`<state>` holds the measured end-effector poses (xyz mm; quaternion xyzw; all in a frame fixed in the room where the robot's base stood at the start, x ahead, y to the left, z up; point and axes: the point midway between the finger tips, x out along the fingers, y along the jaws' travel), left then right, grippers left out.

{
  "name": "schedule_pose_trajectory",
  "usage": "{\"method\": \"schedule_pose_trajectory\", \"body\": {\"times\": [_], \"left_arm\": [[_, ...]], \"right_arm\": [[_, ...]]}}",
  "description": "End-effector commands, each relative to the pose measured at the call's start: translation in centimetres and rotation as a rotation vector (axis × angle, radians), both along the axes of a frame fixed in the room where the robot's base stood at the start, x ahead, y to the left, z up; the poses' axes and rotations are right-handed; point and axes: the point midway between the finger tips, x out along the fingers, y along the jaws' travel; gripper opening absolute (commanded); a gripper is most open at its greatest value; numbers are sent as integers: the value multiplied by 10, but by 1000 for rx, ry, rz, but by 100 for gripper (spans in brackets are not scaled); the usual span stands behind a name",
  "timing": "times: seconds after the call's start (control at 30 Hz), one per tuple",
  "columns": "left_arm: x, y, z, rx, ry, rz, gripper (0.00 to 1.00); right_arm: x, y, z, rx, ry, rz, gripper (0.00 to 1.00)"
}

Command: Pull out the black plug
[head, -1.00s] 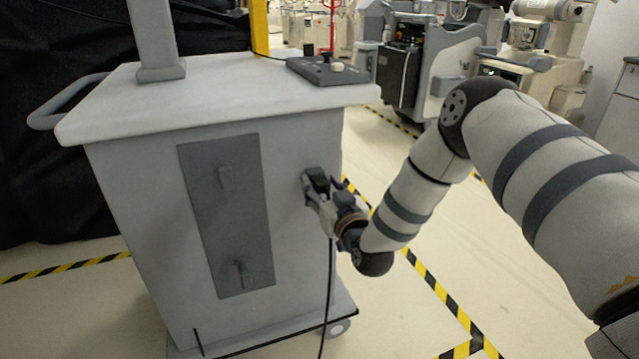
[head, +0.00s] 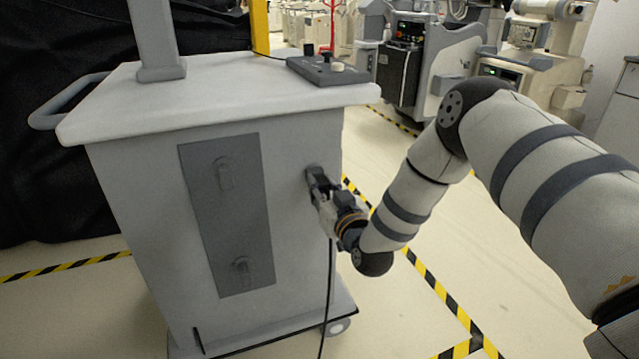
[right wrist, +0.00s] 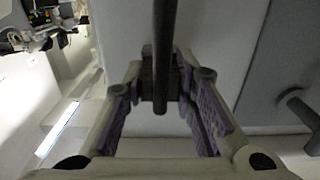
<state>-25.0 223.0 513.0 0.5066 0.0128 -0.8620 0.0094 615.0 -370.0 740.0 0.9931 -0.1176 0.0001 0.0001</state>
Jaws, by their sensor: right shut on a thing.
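The black plug (head: 314,174) is at the right part of the grey cart's (head: 120,190) front face, with a black cable (head: 328,285) hanging down from it. My right gripper (head: 319,188) is at the plug, its fingers pointing toward the cart face. In the right wrist view my right gripper (right wrist: 162,88) has its purple-padded fingers on both sides of the dark plug (right wrist: 147,72), shut on it. The cable (right wrist: 165,35) runs across the middle of that view. I cannot tell how far the plug sits in the cart. My left gripper is not in view.
A dark panel (head: 228,215) with two hooks is on the cart's front face, left of the plug. A control pad (head: 325,70) lies on the cart top. Other equipment (head: 420,60) stands behind. The floor right of the cart is clear, with striped tape.

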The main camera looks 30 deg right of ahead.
Motion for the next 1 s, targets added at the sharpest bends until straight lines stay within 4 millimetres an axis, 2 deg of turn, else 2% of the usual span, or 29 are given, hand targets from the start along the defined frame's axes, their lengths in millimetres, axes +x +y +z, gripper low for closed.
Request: {"method": "schedule_pose_trajectory", "body": {"times": [1.0], "left_arm": [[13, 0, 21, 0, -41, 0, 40]], "right_arm": [[-40, 10, 1, 1, 0, 0, 0]]}}
